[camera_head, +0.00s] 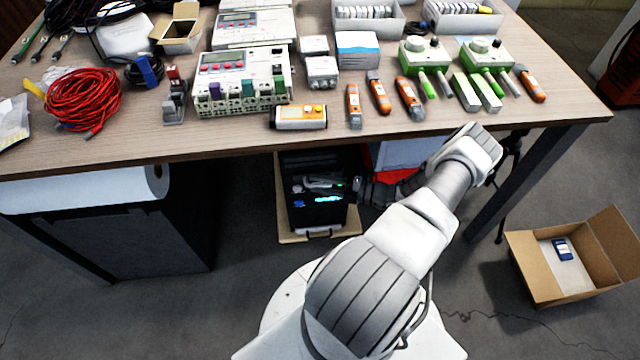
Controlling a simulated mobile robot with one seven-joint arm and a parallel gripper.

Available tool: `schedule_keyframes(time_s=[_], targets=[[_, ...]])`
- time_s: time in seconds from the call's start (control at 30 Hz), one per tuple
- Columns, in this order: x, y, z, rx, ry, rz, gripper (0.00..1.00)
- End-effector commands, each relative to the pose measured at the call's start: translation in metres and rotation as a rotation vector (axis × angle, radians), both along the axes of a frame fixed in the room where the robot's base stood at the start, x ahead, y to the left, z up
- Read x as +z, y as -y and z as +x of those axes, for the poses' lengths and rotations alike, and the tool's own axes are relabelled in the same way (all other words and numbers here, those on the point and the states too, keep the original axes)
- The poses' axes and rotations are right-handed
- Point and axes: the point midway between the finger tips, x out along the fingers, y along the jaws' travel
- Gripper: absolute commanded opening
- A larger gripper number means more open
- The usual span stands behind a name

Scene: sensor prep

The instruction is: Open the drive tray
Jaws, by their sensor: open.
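A black computer tower (318,215) stands on a wooden base under the table, with its front towards me and a blue light glowing on it. A grey strip (320,183) that looks like the drive tray crosses its upper front, with a small green light near its right end. I cannot tell whether this tray is out or flush. My gripper (357,188) is dark and open, just right of the tower's front at about the tray's height. Its fingers are small and dark here, and I cannot tell whether they touch the tower.
The wooden table (230,150) above holds several instruments, orange tools and a red cable coil (84,100). A red and white thing (398,160) is behind my gripper. A black cabinet (120,235) is at left. An open cardboard box (545,285) lies on the floor at right.

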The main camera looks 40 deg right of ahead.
Motion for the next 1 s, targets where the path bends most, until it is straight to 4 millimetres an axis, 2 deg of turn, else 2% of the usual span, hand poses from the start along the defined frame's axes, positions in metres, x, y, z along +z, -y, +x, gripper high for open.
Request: schedule_keyframes(time_s=[0.1, 0.33, 0.37, 1.0], targets=[[0.0001, 0.0001, -0.0001, 0.0, 0.0, 0.0, 0.43], [0.0001, 0.0003, -0.0004, 0.0, 0.0, 0.0, 0.02], [0.0001, 0.0003, -0.0004, 0.0, 0.0, 0.0, 0.0], [-0.0001, 0.0007, -0.0007, 0.0, 0.0, 0.0, 0.0]])
